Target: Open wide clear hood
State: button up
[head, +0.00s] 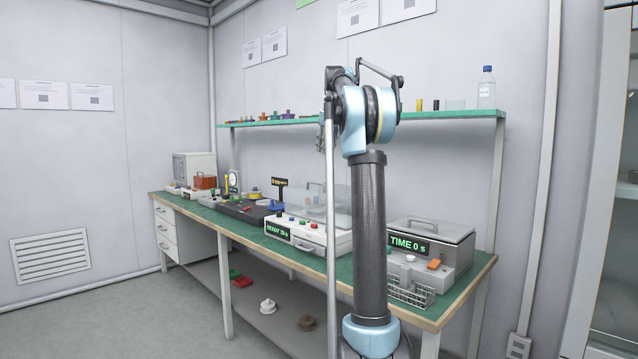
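A wide clear hood (312,201) sits on a white machine (312,239) in the middle of the green bench. It looks lowered, but my arm hides its right part. The machine's green display seems to read "READY", and red, green and blue parts show by the hood's front. My arm stands upright in front of the bench, covering part of the machine. My gripper cannot be made out clearly; dark parts at the arm's upper left are too small to tell as fingers. Nothing of mine is seen touching the hood.
Right of the machine, a metal bath (435,239) has a lid with a handle, a "TIME 0 s" display and a wire basket (411,291). A green shelf (440,115) above the bench carries a bottle (487,88) and small parts. The floor at left is clear.

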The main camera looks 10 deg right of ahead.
jog(key=w, duration=0.2)
send_near(320, 183)
jog(key=x, duration=0.4)
jog(key=w+x, duration=0.1)
jog(key=x, duration=0.3)
jog(key=shift+a+r, duration=0.15)
jog(key=shift+r, duration=0.05)
grip_shut()
